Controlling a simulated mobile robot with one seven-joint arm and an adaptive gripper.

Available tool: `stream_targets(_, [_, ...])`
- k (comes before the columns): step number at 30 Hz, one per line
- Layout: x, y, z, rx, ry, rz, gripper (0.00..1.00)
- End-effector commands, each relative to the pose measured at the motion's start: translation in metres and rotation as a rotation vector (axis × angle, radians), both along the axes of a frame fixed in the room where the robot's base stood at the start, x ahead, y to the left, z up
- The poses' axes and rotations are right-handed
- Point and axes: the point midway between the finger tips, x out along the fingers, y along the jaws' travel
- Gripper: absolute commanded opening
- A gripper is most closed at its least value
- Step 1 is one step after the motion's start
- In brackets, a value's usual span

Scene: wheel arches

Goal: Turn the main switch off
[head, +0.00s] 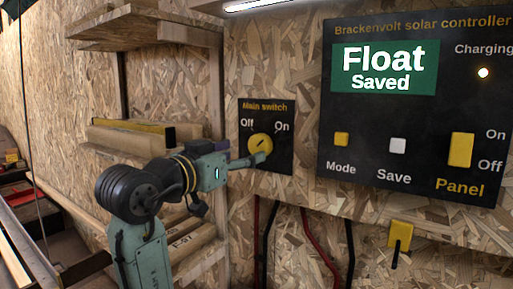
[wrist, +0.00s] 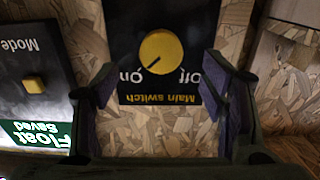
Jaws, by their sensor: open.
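The main switch is a round yellow knob (head: 260,146) on a small black plate (head: 284,160). Its dark mark points up and right, toward the word On. The wrist view shows the knob (wrist: 161,52) upside down, its mark toward On. My gripper (head: 256,159) is in front of the plate at the knob's lower edge, partly covering it. In the wrist view my gripper (wrist: 158,78) is open, its two fingers apart on either side of the plate's lettering, with the knob just beyond the tips. No touch can be made out.
The solar controller panel (head: 330,190) hangs right of the switch; its screen (head: 385,67) reads Float Saved. It has a Mode button (head: 341,139), a Save button (head: 397,145) and a Panel switch (head: 460,150). A wooden shelf (head: 130,25) and stacked bars (head: 125,137) are at left.

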Motion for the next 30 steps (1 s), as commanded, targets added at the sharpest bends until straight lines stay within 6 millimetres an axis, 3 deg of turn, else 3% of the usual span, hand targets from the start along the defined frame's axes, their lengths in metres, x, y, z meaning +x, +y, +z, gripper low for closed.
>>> stream_targets(6, [0.035, -0.023, 0.000, -0.001, 0.002, 0.000, 0.66])
stream_targets(12, [0.053, -0.035, 0.000, -0.001, 0.001, 0.002, 0.66])
stream_targets(23, [0.057, -0.037, -0.001, -0.001, 0.000, 0.002, 0.66])
stream_targets(30, [0.057, -0.037, 0.000, -0.001, 0.000, 0.002, 0.50])
